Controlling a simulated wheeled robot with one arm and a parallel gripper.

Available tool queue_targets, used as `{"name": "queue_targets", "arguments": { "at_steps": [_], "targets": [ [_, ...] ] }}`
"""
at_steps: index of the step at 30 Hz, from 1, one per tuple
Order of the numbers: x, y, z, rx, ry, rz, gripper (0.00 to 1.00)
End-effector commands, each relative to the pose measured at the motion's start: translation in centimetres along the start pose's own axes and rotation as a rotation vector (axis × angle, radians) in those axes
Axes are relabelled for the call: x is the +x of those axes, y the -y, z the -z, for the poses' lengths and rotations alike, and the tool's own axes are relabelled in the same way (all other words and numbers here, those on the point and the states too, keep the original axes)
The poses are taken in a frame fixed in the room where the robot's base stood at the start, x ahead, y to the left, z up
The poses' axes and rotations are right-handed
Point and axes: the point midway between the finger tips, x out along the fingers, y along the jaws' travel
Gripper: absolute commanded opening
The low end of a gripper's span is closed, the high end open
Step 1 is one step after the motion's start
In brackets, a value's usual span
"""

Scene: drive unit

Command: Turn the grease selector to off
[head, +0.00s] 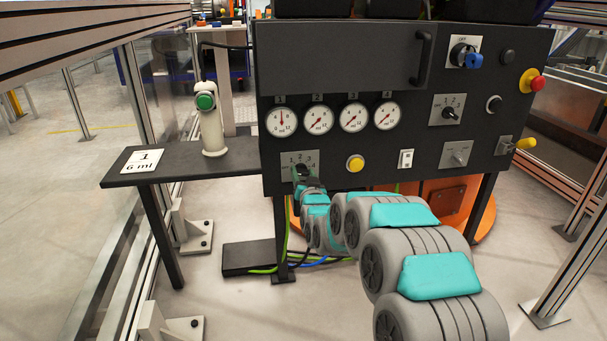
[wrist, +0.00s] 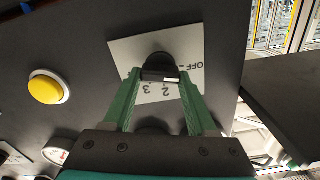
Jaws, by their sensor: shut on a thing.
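The selector's pale plate (head: 288,158) is low on the left of the dark panel, under the gauges, with the numbers 1, 2 and 3 showing. In the wrist view the plate (wrist: 126,47) appears upside down, with OFF at the right and 2 and 3 below the knob. The black selector knob (wrist: 158,65) stands between my green fingers. My gripper (head: 301,171) reaches the plate from the front and is shut on the knob. The knob has a white mark, but I cannot tell which position it points to. My fingers hide part of the plate.
A yellow button (head: 355,163) is right of the selector; a second 1-2-3 selector (head: 449,112) is higher right. A red emergency button (head: 532,81) is at the panel's right. A dark side shelf (head: 235,158) holds a beige handle with a green button (head: 206,102).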

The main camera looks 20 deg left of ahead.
Motion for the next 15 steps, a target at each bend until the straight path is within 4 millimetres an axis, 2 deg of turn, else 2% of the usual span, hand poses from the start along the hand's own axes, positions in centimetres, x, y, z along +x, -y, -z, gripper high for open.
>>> {"name": "queue_targets", "arguments": {
  "at_steps": [6, 15],
  "targets": [
    [0.00, -0.03, 0.03, -0.086, -0.001, -0.001, 0.02],
    [0.00, 0.01, 0.04, -0.123, -0.001, -0.001, 0.02]
  ]
}}
